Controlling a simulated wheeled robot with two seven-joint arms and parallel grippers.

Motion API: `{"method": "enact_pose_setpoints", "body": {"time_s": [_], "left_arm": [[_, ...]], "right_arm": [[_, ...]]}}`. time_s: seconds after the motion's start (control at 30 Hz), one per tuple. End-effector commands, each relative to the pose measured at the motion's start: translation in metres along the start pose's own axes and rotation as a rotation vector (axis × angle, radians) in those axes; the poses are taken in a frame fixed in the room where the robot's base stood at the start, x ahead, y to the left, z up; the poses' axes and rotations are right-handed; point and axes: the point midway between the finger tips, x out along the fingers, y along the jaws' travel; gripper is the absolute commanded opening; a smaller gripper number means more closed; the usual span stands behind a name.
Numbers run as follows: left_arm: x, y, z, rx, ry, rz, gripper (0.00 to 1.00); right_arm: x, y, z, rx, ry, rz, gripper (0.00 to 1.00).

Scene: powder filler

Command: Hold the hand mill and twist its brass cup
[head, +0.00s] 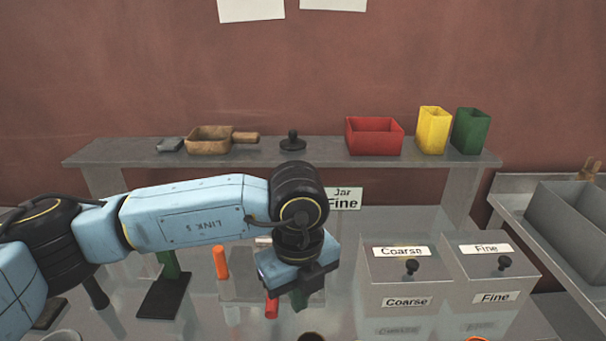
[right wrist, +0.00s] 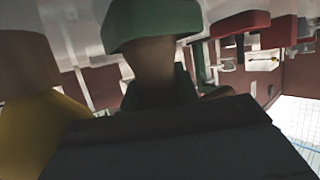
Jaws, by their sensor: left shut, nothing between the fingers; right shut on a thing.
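My left gripper (head: 300,288) hangs fingers down over the middle of the table, shut and empty. In the right wrist view my right gripper (right wrist: 180,125) is dark and blurred, shut on a brown body with a green end (right wrist: 150,65), which I take to be the hand mill. A yellow rounded thing (right wrist: 42,130) is at the left there; I cannot tell whether it is the brass cup. My right gripper is not clear in the head view.
The back shelf (head: 275,155) holds a wooden scoop (head: 208,141), red tray (head: 374,138), yellow bin (head: 433,131) and green bin (head: 470,132). An orange cylinder (head: 221,262) stands left of my gripper.

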Motion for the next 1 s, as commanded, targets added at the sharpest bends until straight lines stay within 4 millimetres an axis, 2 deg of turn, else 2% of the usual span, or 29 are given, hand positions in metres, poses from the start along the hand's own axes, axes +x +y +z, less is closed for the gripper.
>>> {"method": "enact_pose_setpoints", "body": {"time_s": [0.07, 0.1, 0.27, 0.53, 0.67, 0.77, 1.0], "left_arm": [[0.000, 0.000, 0.000, 0.000, 0.000, 0.000, 0.00], [0.000, 0.000, 0.000, 0.000, 0.000, 0.000, 0.00], [0.000, 0.000, 0.000, 0.000, 0.000, 0.000, 0.00], [0.001, 0.000, 0.000, 0.000, 0.000, 0.000, 0.00], [0.001, 0.000, 0.000, 0.000, 0.000, 0.000, 0.00], [0.001, 0.000, 0.000, 0.000, 0.000, 0.000, 0.00], [0.000, 0.000, 0.000, 0.000, 0.000, 0.000, 0.00]], "right_arm": [[0.000, 0.000, 0.000, 0.000, 0.000, 0.000, 0.00], [0.000, 0.000, 0.000, 0.000, 0.000, 0.000, 0.36], [0.000, 0.000, 0.000, 0.000, -0.001, 0.000, 0.56], [-0.001, 0.000, 0.000, 0.000, -0.001, 0.000, 0.56], [-0.009, 0.000, 0.001, -0.002, 0.000, 0.001, 0.56], [-0.024, 0.000, 0.001, -0.001, -0.001, 0.000, 0.56], [-0.075, 0.000, 0.001, -0.003, -0.003, -0.001, 0.56]]}}
